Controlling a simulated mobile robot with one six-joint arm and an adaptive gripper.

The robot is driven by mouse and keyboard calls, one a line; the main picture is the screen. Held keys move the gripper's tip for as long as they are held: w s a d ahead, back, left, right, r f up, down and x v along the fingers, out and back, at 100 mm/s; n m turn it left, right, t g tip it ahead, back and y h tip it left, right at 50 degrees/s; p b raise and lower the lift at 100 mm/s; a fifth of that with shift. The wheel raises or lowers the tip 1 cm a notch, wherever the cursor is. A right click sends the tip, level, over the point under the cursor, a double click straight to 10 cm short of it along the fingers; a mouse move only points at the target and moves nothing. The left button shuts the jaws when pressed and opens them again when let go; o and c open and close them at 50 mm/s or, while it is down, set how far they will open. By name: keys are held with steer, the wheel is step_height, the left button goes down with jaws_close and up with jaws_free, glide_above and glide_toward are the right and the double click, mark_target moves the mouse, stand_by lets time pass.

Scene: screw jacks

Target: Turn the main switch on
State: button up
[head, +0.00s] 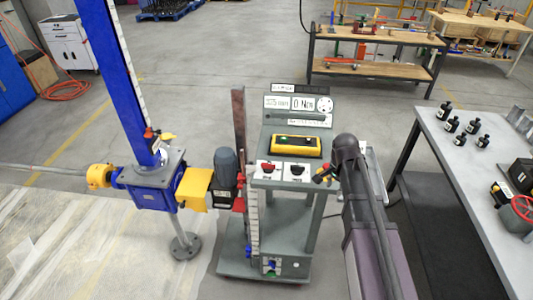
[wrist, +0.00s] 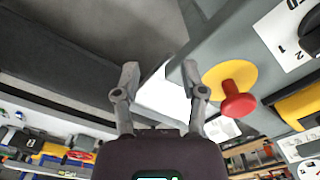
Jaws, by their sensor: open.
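No label naming the main switch is readable. In the wrist view, a dark rotary knob (wrist: 312,38) on a white numbered plate is cut by the right edge. My gripper (wrist: 161,76) is open and empty. A red mushroom button (wrist: 238,99) on a yellow disc lies just right of its right finger. In the head view the fingers are not clearly visible beside the stand.
A yellow button box (head: 295,145) sits above the switches, below a display panel (head: 297,103). A blue screw jack (head: 150,185) and grey motor (head: 226,170) stand left. A grey table (head: 450,150) with black bottles is right.

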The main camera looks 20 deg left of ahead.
steer(key=w+a+r+m+p, duration=0.2)
steer(key=a+r+p, duration=0.15)
steer(key=a, duration=0.35)
steer(key=w+a+r+m+p, duration=0.2)
steer(key=a+r+p, duration=0.15)
steer(key=a, duration=0.35)
step_height(320, 180, up, 5)
steer(key=m+p, duration=0.4)
glide_above(268, 167)
steer(key=shift+w+a+r, duration=0.1)
steer(key=shift+w+a, duration=0.15)
steer(key=shift+a, duration=0.1)
steer(key=shift+f+b, duration=0.2)
steer(key=shift+b, duration=0.15)
step_height(268, 167, down, 13)
steer(key=b, duration=1.3)
steer(key=shift+f, duration=0.2)
jaws_close()
